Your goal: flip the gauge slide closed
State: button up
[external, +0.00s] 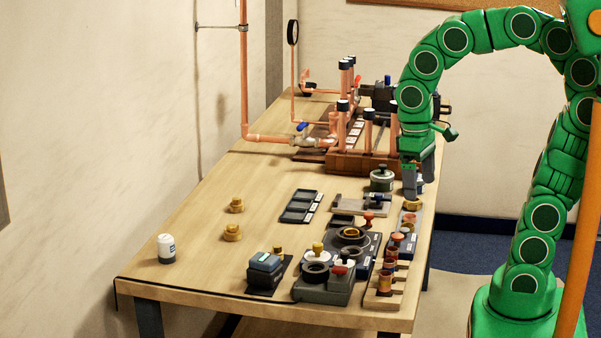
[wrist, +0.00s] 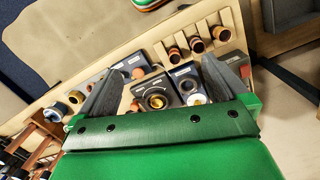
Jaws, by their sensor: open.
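My gripper (external: 411,194) is over the right edge of the workbench, pointing down, with its fingers apart. In the wrist view my gripper (wrist: 161,66) shows two spread grey fingers with nothing held between them. A light board with a dark, blue-marked slide-like fitting (external: 374,200) lies just left of my gripper in the external view. It may be the gauge slide, but I cannot tell for certain, nor whether it is open or closed. A brass fitting (external: 412,205) sits on a small plate just below the fingertips.
The copper pipe manifold (external: 368,140) stands behind my gripper. A green-grey pot (external: 381,180) is close by on the left. A dark panel (external: 350,240) and a wooden rack of copper fittings (external: 385,285) crowd the front right. The bench's left side (external: 190,225) is mostly clear.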

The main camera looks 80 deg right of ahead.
jog(key=s+a+f+n, duration=0.3)
jog(key=s+a+f, duration=0.1)
jog(key=s, duration=0.6)
jog(key=shift+s+f+n+g, duration=0.3)
jog(key=shift+f, duration=0.2)
